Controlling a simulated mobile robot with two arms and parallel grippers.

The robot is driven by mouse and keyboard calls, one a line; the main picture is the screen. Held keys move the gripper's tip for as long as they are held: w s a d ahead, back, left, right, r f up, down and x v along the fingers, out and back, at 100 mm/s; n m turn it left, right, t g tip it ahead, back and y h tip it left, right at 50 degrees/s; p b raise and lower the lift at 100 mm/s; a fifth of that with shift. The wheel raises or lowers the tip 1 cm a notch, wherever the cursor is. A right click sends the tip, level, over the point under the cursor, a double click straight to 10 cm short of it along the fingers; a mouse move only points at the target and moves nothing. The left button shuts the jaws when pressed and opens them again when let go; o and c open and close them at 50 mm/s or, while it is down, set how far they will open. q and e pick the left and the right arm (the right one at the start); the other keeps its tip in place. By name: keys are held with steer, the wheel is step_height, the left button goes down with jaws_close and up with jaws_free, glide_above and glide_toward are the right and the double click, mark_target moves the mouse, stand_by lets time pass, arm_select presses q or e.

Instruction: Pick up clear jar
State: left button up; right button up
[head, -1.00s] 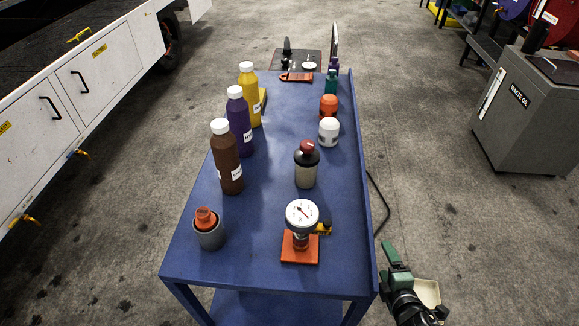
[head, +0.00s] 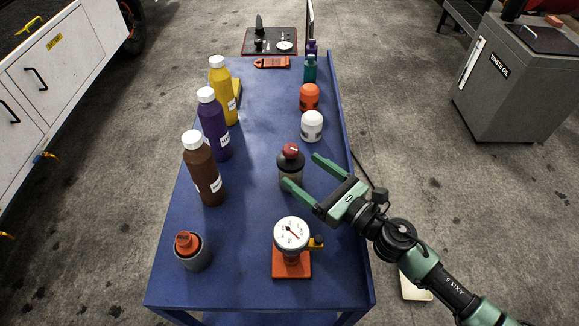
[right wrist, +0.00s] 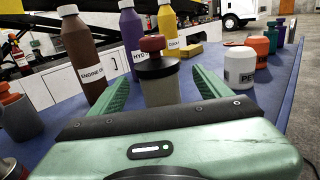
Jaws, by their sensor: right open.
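The clear jar (head: 291,170) stands upright on the blue cart. It has a dark collar, a red cap and a see-through greyish body. My right gripper (head: 302,170) is open, with one finger in front of the jar's lower body and the other to its right. In the right wrist view the jar (right wrist: 160,85) stands between the two green fingers (right wrist: 160,88), ahead of the palm. Part of its lower body is hidden by the gripper. I cannot see my left gripper.
On the blue cart (head: 240,270) are brown (head: 204,172), purple (head: 214,128) and yellow (head: 223,92) bottles. A gauge on an orange base (head: 291,262) stands close in front of the jar. A white container (head: 312,126) and an orange one (head: 309,97) stand behind it.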

mark_target(291, 162)
steer(key=p+x, duration=0.1)
steer(key=x, duration=0.3)
steer(key=shift+a+r, duration=0.1)
steer(key=shift+a, duration=0.05)
steer(key=shift+w+a, duration=0.3)
steer(key=shift+a, duration=0.05)
arm_select(q)
steer(key=shift+w+r, duration=0.1)
steer(key=shift+r, duration=0.85)
arm_select(e)
steer(key=c, duration=1.4)
steer(key=shift+c, duration=1.2)
arm_select(q)
steer(key=shift+p, duration=0.3)
